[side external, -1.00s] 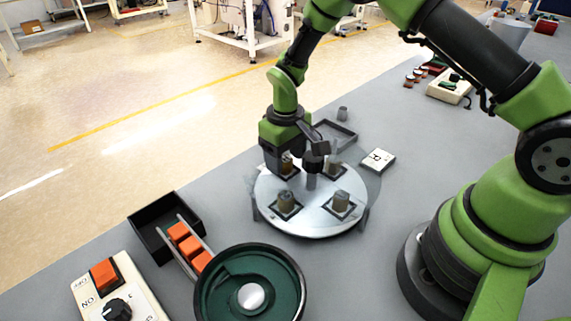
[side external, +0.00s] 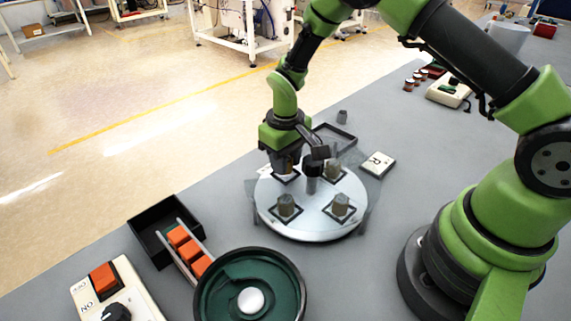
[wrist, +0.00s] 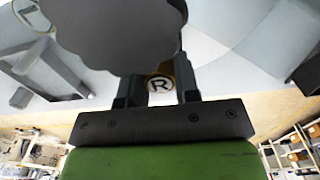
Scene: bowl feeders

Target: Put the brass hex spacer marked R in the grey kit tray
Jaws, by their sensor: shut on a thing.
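The brass hex spacer marked R (wrist: 160,84) shows end-on between my fingers in the wrist view, its top bearing a black R in a ring. My gripper (side external: 285,168) is shut on it at the back left of the round metal disc (side external: 312,222). In the side view the fingers mostly hide the spacer, and I cannot tell whether it is clear of its square seat. A shallow dark grey tray (side external: 349,141), which looks like the kit tray, lies behind the disc, partly hidden by my gripper.
Other spacers (side external: 287,206) stand in square seats on the disc, around a dark centre post (side external: 312,184). A white R card (side external: 378,164) lies to the right. A small grey part (side external: 342,116) stands behind the tray. A green bowl (side external: 250,272) and black bin (side external: 147,222) are in front.

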